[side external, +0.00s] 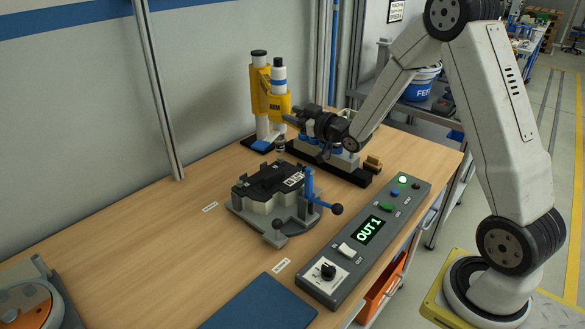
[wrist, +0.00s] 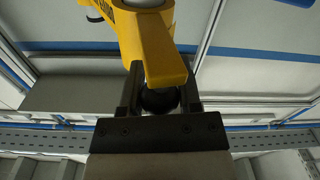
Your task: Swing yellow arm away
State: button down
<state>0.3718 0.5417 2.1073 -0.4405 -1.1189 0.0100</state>
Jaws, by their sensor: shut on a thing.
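The yellow arm (side external: 277,103) sits on a white post fixture with black caps at the back of the bench. In the wrist view the yellow arm (wrist: 158,58) runs down between my two fingers, with a dark round part below it. My gripper (side external: 291,119) reaches it from the right in the side view. The exact contact is partly hidden in both views.
A row of parts on a black base (side external: 340,170) stands just below my gripper. A grey fixture (side external: 240,208) with a blue lever (side external: 310,184) sits mid-bench. A control box (side external: 345,253) reads "OUT 1" with a green light. A blue mat (side external: 262,305) lies in front.

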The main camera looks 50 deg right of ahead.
jog(key=shift+s+d, duration=0.1)
jog(key=shift+s+d+n+y, duration=0.2)
jog(key=shift+d+y, duration=0.1)
jog(key=shift+d, duration=0.15)
jog(key=shift+s+d+n+y, duration=0.2)
jog(key=shift+d+y, duration=0.1)
jog(key=shift+d, duration=0.15)
jog(key=s+d+n+g+y, duration=0.2)
jog(key=d+n+g+y, duration=0.2)
jog(key=d, duration=1.6)
jog(key=n+y, duration=0.3)
jog(key=y, duration=0.3)
jog(key=shift+s+d+g, duration=0.15)
jog(key=shift+d+g, duration=0.15)
jog(key=shift+d, duration=0.05)
jog(key=shift+d+r, duration=0.1)
jog(key=shift+d, duration=0.1)
jog(key=shift+c, duration=2.1)
grip_release()
jog(key=shift+d, duration=0.1)
jog(key=shift+o, duration=0.6)
